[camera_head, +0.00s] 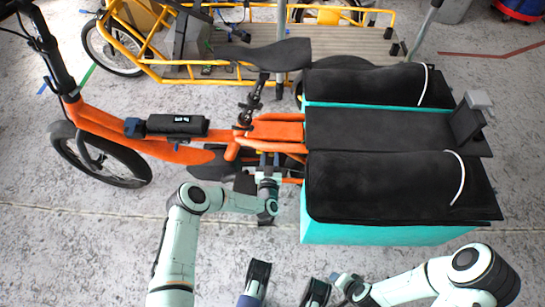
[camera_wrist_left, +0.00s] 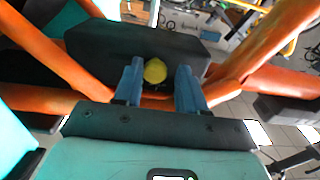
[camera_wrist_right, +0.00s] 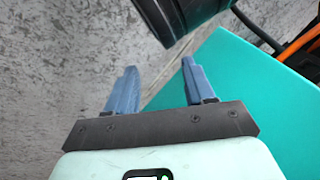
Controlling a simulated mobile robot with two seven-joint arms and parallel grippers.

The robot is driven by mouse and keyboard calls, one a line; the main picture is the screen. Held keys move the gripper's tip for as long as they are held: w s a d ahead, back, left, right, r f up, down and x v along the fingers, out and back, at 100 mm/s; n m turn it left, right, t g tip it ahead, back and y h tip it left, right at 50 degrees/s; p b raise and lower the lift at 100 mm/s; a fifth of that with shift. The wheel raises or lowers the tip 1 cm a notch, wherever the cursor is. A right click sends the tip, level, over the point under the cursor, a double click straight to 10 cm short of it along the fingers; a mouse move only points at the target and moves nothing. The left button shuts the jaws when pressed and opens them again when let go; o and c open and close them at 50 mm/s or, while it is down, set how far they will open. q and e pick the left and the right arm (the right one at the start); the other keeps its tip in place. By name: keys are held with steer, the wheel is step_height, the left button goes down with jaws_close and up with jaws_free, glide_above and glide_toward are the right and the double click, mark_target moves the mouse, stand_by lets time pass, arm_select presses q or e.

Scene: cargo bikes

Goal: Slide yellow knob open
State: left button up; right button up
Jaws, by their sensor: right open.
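The yellow knob (camera_wrist_left: 155,71) is small and rounded. In the left wrist view it sits in front of a black box-shaped part (camera_wrist_left: 172,45) framed by orange tubes. My left gripper (camera_wrist_left: 159,72) is open, with one blue finger on each side of the knob and gaps visible to both. In the head view my left gripper (camera_head: 269,178) is at the orange bike's frame, just left of the turquoise cargo box; the knob is hidden there. My right gripper (camera_wrist_right: 159,67) is open and empty, near a turquoise panel (camera_wrist_right: 235,85).
The orange cargo bike (camera_head: 110,130) carries turquoise boxes (camera_head: 370,234) with black covers (camera_head: 395,185) at right. A yellow cargo bike (camera_head: 215,77) stands behind it. Grey floor (camera_head: 100,235) is clear at the front left.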

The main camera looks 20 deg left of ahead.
arm_select(q)
steer(key=shift+o, duration=0.3)
steer(key=shift+s+d, duration=0.15)
steer(key=shift+s, duration=0.15)
steer(key=p+v, duration=0.3)
steer(key=v, duration=0.9)
steer(key=shift+s+p, duration=0.3)
steer(key=shift+s, duration=0.1)
arm_select(e)
steer(key=s+a+r+g+y, duration=0.1)
steer(key=s+a+r, duration=0.1)
steer(key=s+r, duration=0.2)
steer(key=shift+s+a+g, duration=0.3)
steer(key=shift+s+a, duration=0.1)
steer(key=shift+s, duration=0.4)
arm_select(q)
steer(key=shift+r, duration=0.1)
